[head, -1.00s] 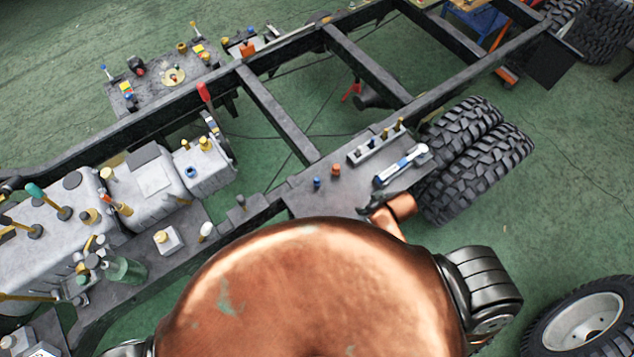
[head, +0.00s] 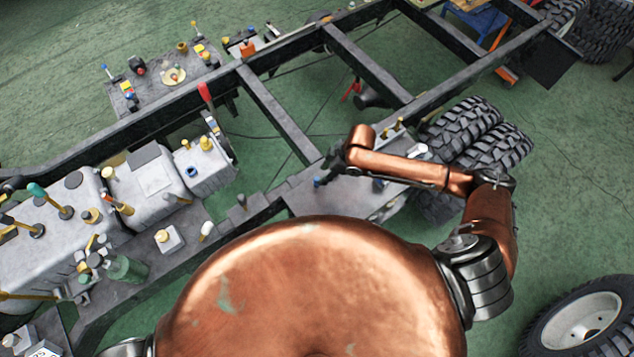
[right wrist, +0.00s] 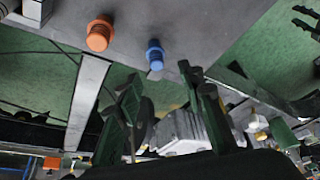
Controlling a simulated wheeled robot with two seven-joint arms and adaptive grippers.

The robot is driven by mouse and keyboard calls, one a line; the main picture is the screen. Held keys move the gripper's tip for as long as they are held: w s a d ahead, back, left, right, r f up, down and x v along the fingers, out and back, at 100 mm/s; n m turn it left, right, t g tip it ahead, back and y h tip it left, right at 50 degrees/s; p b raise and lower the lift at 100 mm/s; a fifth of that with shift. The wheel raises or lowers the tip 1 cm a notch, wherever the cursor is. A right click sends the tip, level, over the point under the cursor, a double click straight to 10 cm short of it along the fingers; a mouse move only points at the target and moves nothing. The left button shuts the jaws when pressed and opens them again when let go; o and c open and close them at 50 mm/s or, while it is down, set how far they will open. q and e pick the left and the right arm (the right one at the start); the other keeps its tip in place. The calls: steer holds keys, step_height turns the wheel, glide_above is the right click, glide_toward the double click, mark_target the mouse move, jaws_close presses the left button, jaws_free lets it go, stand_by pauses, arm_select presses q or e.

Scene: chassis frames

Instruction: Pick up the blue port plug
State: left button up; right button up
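A small blue plug (head: 317,181) stands on the grey side plate of the chassis. It also shows in the right wrist view (right wrist: 155,55), just beyond and between the fingertips, not held. My right gripper (head: 329,170) reaches in from the right, close beside the plug. In the right wrist view its two dark green fingers (right wrist: 159,74) are spread apart and empty. My left gripper is not in view.
An orange plug (right wrist: 99,35) stands left of the blue plug in the right wrist view; my arm hides it from the head. Several yellow-topped fittings (head: 399,123) stand behind my forearm. Big tyres (head: 488,145) are at the right.

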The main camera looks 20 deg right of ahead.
mark_target(317, 178)
steer(key=x, duration=0.7)
steer(key=shift+w+f, duration=0.1)
steer(key=shift+w, duration=0.25)
steer(key=shift+c, duration=0.6)
jaws_close()
